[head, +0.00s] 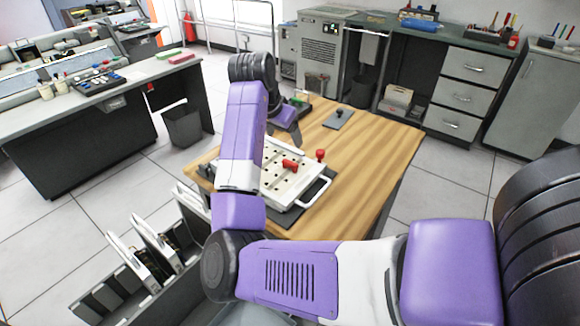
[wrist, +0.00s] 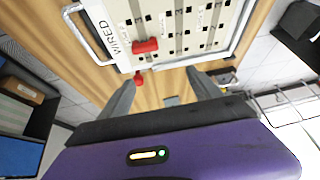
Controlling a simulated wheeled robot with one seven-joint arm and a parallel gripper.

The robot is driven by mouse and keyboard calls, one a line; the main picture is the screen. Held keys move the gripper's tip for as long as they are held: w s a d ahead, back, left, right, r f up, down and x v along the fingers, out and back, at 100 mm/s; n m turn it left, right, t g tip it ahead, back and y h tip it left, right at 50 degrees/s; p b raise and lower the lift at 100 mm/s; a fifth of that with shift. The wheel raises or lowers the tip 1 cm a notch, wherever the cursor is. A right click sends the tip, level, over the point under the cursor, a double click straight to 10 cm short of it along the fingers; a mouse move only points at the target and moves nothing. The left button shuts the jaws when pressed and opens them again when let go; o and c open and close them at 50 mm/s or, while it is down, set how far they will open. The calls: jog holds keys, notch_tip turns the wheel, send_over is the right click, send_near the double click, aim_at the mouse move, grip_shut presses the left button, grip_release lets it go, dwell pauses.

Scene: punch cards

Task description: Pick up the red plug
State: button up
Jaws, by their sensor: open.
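A white pegboard panel (head: 283,197) with rows of holes lies on the wooden table, and the wrist view shows its face marked "WIRED" (wrist: 118,36). One red piece (head: 291,166) lies on the panel; in the wrist view a red block (wrist: 146,46) sits near the panel's edge. A second, round-topped red piece (head: 320,155) stands by the panel's edge; a small red piece (wrist: 139,78) shows just off the panel in the wrist view. I cannot tell for sure which is the plug. My gripper (wrist: 160,84) is open and empty, its fingers apart above the table.
The wooden table (head: 385,140) has free room to the right of the panel. A grey plate with a dark knob (head: 339,118) lies at its back. A rack of upright cards (head: 150,245) stands at the lower left. A workbench (head: 75,115) and drawers (head: 470,95) stand around.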

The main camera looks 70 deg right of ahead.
jog(key=shift+m+g+y, duration=0.3)
jog(key=shift+m+y, duration=0.1)
jog(key=shift+y, duration=0.4)
jog(key=shift+s+d+f, duration=0.1)
jog(key=shift+s+f, duration=0.15)
jog(key=shift+f, duration=1.2)
jog(key=shift+s+d+f, duration=0.1)
jog(key=shift+s+f, duration=0.15)
jog(key=shift+f, duration=1.2)
jog(key=shift+s+d+f, duration=0.1)
jog(key=shift+s+f, duration=0.15)
jog(key=shift+f, duration=1.2)
jog(key=c, duration=1.2)
notch_tip(320, 180, up, 20)
jog(key=f, duration=0.1)
notch_tip(320, 180, up, 6)
jog(key=p, duration=0.6)
send_over(290, 162)
jog(key=shift+w+a, duration=0.1)
jog(key=shift+a, duration=0.15)
